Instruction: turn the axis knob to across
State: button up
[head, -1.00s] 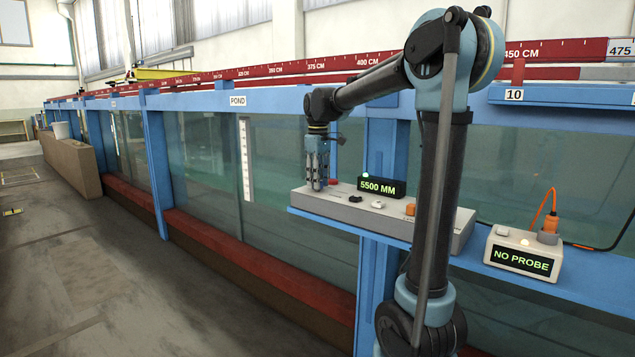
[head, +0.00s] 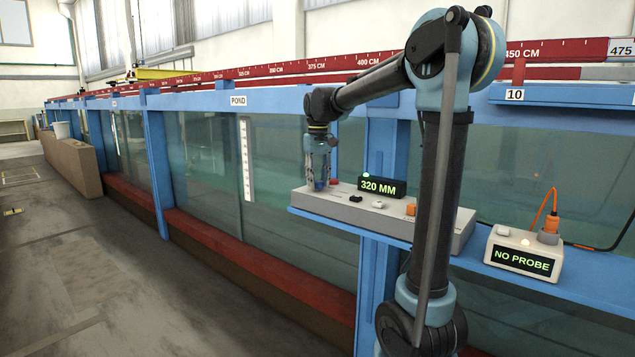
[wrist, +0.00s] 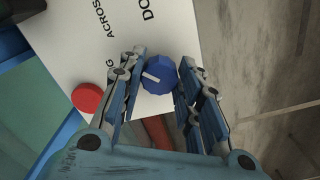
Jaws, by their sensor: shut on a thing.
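The blue axis knob (wrist: 160,76) stands on the pale control panel (wrist: 125,25), with a white pointer mark at its left side in the wrist view. The printed word ACROSS (wrist: 91,19) lies up and to the left of it. A label ending in G (wrist: 110,62) lies closer, on its left. Which label the mark points at is hard to tell. My gripper (wrist: 161,72) is shut on the knob, one finger on each side. In the head view my gripper (head: 318,185) reaches down onto the panel's left end. The display (head: 382,187) reads 320 MM.
A red button (wrist: 87,98) is close to my left finger. Black (head: 355,198), white (head: 378,204) and orange (head: 410,209) controls sit further right on the panel. A probe box (head: 523,254) reads NO PROBE. The glass flume wall (head: 275,200) stands behind.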

aim_at(318, 181)
jog(key=shift+w, duration=0.1)
dwell(0.3)
jog(key=o, duration=1)
jog(key=shift+o, duration=0.2)
jog(key=shift+r, duration=0.15)
notch_tip(318, 181, up, 12)
jog(key=shift+f, duration=0.2)
